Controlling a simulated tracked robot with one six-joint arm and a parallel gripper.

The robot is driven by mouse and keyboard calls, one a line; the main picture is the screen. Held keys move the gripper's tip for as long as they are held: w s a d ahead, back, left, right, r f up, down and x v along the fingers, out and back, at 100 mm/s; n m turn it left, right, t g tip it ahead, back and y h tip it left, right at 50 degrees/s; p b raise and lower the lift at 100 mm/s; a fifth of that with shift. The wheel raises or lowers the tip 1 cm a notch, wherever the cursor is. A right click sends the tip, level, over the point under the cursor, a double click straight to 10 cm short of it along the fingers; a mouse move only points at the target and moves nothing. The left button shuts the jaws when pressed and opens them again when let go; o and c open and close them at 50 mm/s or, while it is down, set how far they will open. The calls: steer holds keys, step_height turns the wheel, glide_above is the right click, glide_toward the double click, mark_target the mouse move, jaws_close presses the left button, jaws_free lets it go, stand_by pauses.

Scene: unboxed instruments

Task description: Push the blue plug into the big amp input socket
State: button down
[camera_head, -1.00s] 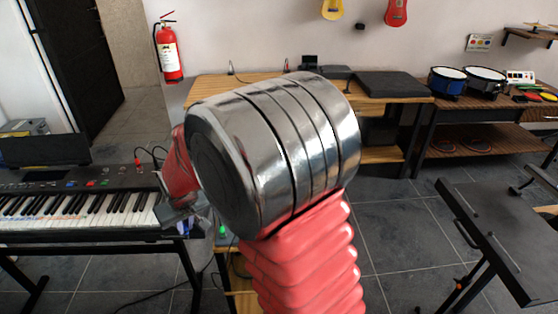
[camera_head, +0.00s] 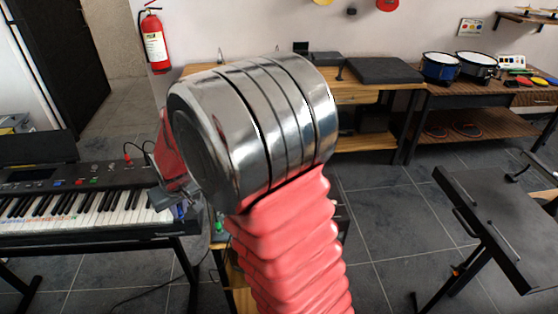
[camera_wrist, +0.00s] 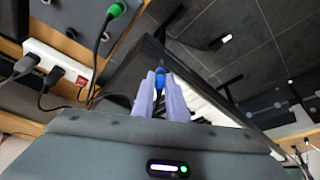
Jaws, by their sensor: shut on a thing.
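My gripper (camera_wrist: 161,98) is shut on the blue plug (camera_wrist: 160,79), which sits between its two pale fingertips in the wrist view. A dark cable appears to run from the plug. In the head view my gripper (camera_head: 176,205) is small and partly hidden behind my arm, in front of the keyboard's right end. A dark panel (camera_wrist: 75,12) with a green plug (camera_wrist: 116,9) is at the upper left of the wrist view. I cannot make out the big amp input socket in either view. My arm covers much of the middle of the head view.
The keyboard (camera_head: 85,200) stands on its frame at left. A white power strip (camera_wrist: 56,66) with black plugs lies left of my gripper in the wrist view. A wooden bench (camera_head: 370,97) and drums (camera_head: 440,68) stand behind. A black stand (camera_head: 500,225) is at right, with open floor between.

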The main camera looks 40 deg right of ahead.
steer(key=s+d+m, duration=0.1)
steer(key=d, duration=1.6)
steer(key=s+d+r+m+h, duration=0.1)
steer(key=s+d+m, duration=0.1)
steer(key=d, duration=1.6)
steer(key=shift+s+m, duration=0.3)
steer(key=shift+f, duration=2.55)
steer(key=shift+s+a+f, duration=0.1)
steer(key=shift+f, duration=1)
steer(key=c, duration=2.1)
jaws_free()
steer(key=o, duration=0.4)
steer(key=shift+o, duration=0.2)
